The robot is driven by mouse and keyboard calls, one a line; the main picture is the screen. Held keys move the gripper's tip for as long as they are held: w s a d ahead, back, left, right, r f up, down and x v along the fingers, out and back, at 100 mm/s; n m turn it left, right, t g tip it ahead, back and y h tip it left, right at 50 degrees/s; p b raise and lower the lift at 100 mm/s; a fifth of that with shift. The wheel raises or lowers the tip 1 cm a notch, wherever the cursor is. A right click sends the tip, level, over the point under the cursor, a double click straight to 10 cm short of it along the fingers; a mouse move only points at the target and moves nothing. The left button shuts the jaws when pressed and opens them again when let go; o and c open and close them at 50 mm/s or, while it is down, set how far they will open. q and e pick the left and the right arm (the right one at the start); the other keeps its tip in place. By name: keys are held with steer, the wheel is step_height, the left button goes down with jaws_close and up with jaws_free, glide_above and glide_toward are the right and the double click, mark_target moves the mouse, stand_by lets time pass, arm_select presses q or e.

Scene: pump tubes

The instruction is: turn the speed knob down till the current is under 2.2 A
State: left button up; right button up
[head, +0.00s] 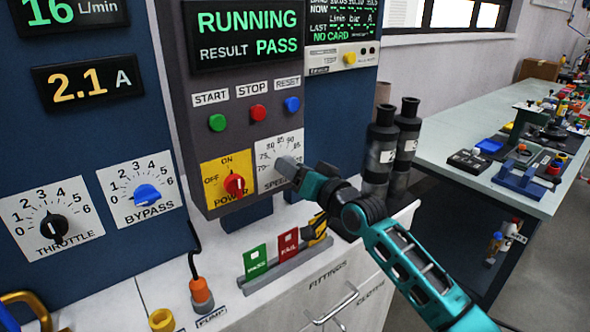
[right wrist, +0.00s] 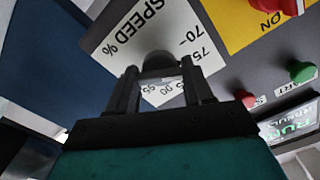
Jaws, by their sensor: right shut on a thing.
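The speed dial plate (head: 265,150) is white, on the grey control box, with its lower right part hidden by my right gripper (head: 287,167). In the right wrist view the round dark speed knob (right wrist: 158,62) sits between the two fingertips of my right gripper (right wrist: 158,80), which is shut on it. The knob's pointer is hidden, so I cannot tell its setting. The current display (head: 88,83) reads 2.1 A in yellow digits. My left gripper is not in view.
The green display (head: 247,33) reads RUNNING, RESULT PASS. The red power knob (head: 234,185) is close left of the speed dial. Start, stop and reset buttons (head: 258,112) are above it. Dark cylinders (head: 380,150) stand right of the box, behind my right arm.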

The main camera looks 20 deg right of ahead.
steer(key=o, duration=1)
steer(key=shift+o, duration=0.2)
steer(key=shift+s, duration=0.1)
steer(key=v, duration=1.2)
steer(key=shift+s, duration=0.35)
steer(key=shift+d, duration=0.15)
steer(key=s+a+f+n+g+h, duration=0.2)
steer(key=s+a+f+g, duration=0.1)
steer(key=s+f, duration=0.7)
steer(key=s+a+f+n+g+h, duration=0.2)
steer(key=s+f, duration=0.8)
steer(key=f, duration=0.8)
steer(key=shift+a+n+g, duration=0.3)
steer(key=shift+a+g, duration=0.05)
steer(key=shift+g, duration=0.25)
steer(key=shift+w, duration=0.1)
